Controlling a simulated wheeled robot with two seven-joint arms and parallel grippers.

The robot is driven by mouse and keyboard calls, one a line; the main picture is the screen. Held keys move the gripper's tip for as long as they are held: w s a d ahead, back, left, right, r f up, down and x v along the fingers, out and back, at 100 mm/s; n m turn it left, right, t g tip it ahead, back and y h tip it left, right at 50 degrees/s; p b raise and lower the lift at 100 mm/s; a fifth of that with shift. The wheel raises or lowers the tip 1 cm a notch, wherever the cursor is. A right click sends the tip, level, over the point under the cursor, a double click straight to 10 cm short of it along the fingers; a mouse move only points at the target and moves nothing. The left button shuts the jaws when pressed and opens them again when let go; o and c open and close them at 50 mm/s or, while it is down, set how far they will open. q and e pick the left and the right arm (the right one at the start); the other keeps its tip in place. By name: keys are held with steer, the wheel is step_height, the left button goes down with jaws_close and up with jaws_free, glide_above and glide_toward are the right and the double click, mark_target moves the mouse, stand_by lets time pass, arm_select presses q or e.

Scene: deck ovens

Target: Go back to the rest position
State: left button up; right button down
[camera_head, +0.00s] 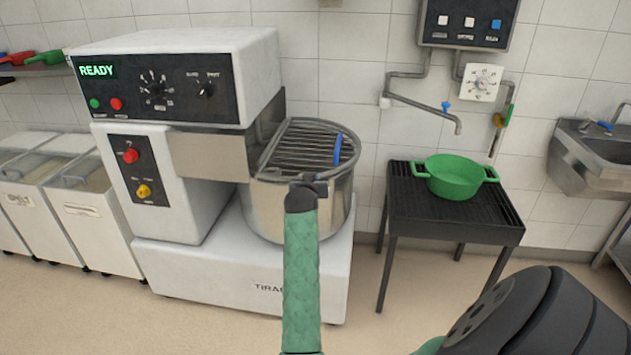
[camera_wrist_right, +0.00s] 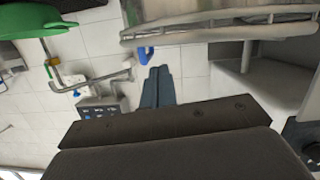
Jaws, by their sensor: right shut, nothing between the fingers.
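My right gripper (camera_head: 308,182) is in the middle of the head view, at the far end of my green-sleeved forearm. It appears in front of the steel mixer bowl (camera_head: 262,208); the head view does not tell how far apart they are. In the right wrist view, which looks upside down, the blue-grey fingers (camera_wrist_right: 157,86) are together and hold nothing. The bowl's rim (camera_wrist_right: 220,30) shows there close beyond the fingertips. My left gripper is not in view.
The white mixer (camera_head: 190,265) has a barred guard (camera_head: 305,143) with a blue handle (camera_head: 337,150). A green pot (camera_head: 455,178) stands on a black stand (camera_head: 450,226) to its right. White bins (camera_head: 95,225) stand left, a sink (camera_head: 605,150) right. Floor shows between mixer and stand.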

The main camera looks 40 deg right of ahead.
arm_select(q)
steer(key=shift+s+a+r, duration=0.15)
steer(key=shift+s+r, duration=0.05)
arm_select(e)
steer(key=shift+a, duration=0.1)
steer(key=shift+s+f, duration=0.1)
